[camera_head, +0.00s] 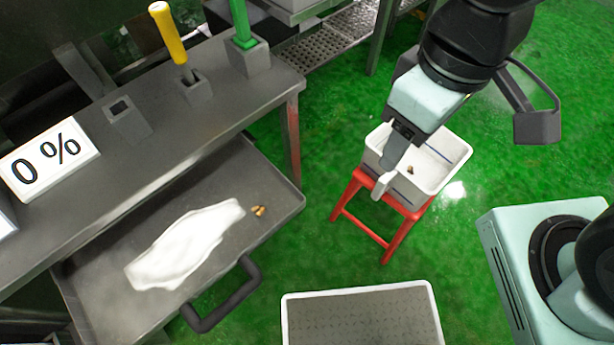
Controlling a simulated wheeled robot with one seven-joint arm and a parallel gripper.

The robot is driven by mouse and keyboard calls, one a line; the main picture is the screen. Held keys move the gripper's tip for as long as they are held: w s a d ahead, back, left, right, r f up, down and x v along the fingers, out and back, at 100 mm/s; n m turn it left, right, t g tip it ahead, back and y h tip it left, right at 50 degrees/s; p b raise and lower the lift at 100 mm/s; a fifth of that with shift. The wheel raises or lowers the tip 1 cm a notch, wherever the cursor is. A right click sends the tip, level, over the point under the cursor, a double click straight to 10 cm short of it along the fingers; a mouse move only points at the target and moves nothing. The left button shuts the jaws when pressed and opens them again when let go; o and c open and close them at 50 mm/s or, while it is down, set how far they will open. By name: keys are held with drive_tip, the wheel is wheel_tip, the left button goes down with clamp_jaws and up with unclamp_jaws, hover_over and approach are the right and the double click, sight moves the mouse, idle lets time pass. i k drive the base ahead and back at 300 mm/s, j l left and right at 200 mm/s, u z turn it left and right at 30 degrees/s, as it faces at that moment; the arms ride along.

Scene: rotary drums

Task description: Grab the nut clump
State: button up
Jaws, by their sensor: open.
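A small brown clump (410,170) lies inside the white bin (451,168) on the red stand. Another small golden-brown clump (259,211) lies on the metal drawer tray, just right of a white patch. Both look like nut pieces, but they are too small to tell apart surely. My gripper (389,172) points down over the left side of the bin, left of the brown clump in the picture. It is open, and nothing shows between its fingers. The fingers partly overlap in this view and hide some of the bin's left wall.
The red stand (398,238) holds the bin above the green floor. A pulled-out metal tray (270,178) with a black handle (222,298) is at left. A white-rimmed grey container (362,318) is at the front. A pale green machine (505,285) stands at right.

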sight(258, 210)
drive_tip(key=k+j+z, duration=0.25)
drive_tip(key=j, duration=0.35)
drive_tip(key=k+j+z, duration=0.25)
drive_tip(key=j, duration=0.3)
drive_tip(key=k+j+z, duration=0.25)
drive_tip(key=j, duration=0.3)
drive_tip(key=k+j+z, duration=0.25)
drive_tip(key=k+j, duration=0.1)
drive_tip(key=j, duration=0.1)
